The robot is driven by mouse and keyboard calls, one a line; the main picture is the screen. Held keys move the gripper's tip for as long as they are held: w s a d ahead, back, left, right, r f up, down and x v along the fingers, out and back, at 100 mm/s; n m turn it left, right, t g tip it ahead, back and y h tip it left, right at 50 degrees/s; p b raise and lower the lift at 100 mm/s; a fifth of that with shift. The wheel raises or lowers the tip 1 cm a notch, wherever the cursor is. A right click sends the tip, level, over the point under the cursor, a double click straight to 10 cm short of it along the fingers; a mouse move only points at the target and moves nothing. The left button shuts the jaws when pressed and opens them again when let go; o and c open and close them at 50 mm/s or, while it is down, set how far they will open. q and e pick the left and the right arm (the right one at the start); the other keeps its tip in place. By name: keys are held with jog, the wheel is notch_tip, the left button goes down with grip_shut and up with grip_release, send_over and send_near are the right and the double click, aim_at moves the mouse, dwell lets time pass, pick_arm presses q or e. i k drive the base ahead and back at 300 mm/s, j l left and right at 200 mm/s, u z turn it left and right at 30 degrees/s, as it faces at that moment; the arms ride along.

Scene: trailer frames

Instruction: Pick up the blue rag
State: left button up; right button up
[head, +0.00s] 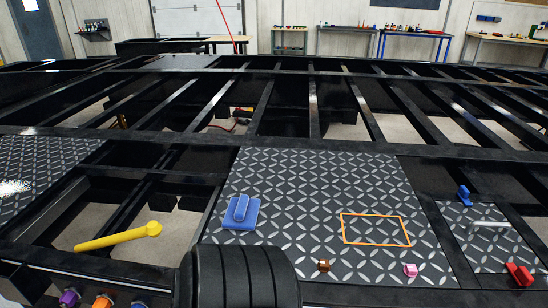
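A blue item (241,213) that fits the blue rag lies on the dark diamond-pattern plate (320,185), near the plate's left edge. It has a flat, squarish base with a rounded, raised roll on top. Nothing covers it. Neither of my grippers shows in the head view, so nothing is seen touching the blue item.
An orange rectangle outline (376,230) marks the plate to the right. A brown piece (323,266) and a pink piece (410,270) sit near the front edge. A yellow tool (117,237) lies at left by frame openings. Blue (463,195) and red (519,275) parts are at right.

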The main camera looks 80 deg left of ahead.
aim_at(241, 214)
jog(key=u, duration=2.65)
jog(key=j, duration=0.1)
